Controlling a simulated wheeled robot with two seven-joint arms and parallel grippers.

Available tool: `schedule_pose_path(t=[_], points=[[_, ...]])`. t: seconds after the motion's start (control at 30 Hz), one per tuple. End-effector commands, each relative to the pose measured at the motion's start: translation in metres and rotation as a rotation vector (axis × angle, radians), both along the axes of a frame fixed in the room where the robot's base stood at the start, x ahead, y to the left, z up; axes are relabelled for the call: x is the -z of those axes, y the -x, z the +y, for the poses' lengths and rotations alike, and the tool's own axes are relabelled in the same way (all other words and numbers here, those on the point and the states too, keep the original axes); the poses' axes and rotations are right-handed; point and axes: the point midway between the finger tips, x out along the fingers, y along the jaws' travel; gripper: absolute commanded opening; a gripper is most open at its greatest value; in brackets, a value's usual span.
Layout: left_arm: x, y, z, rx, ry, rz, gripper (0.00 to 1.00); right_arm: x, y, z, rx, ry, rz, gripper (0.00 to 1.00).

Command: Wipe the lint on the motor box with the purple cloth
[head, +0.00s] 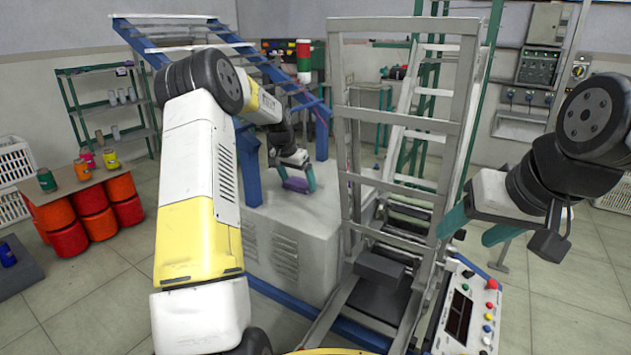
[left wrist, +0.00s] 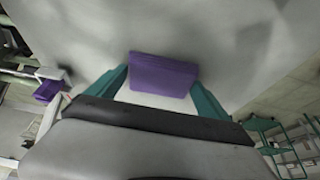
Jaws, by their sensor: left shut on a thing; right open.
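The purple cloth (head: 297,185) is a small folded block between the teal fingers of my left gripper (head: 298,178). In the left wrist view the cloth (left wrist: 162,74) sits between both fingertips of the left gripper (left wrist: 160,88), against a grey surface. The grey motor box (head: 290,235) has vents on its sides, and my left gripper is at its top. Greyish smudges show on the surface in the left wrist view; I cannot tell whether they are lint. Whether the cloth touches the box is hard to tell. My right gripper (head: 475,228) is open and empty, to the right of the metal frame.
A tall grey metal frame (head: 345,130) stands just right of the motor box. A control panel (head: 468,315) with buttons is at the front right. Red and orange drums (head: 95,195) with thread spools stand at the left. A blue stair-like rack (head: 190,45) is behind.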

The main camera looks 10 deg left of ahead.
Motion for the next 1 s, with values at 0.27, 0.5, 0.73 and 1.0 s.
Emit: schedule_pose_path(t=[0.27, 0.5, 0.73, 1.0], points=[[0.004, -0.007, 0.006, -0.001, 0.000, 0.007, 0.53, 0.000, 0.000, 0.000, 0.000, 0.000, 0.000, 0.59], [0.003, -0.025, -0.001, 0.000, 0.000, 0.006, 0.53, 0.000, 0.000, 0.000, 0.000, 0.000, 0.000, 0.59], [0.002, -0.027, -0.004, 0.000, 0.001, 0.008, 0.53, 0.000, 0.000, 0.000, 0.000, 0.000, 0.000, 0.59], [0.000, -0.020, -0.024, 0.002, 0.000, 0.006, 0.53, 0.000, 0.000, 0.000, 0.000, 0.000, 0.000, 0.59]])
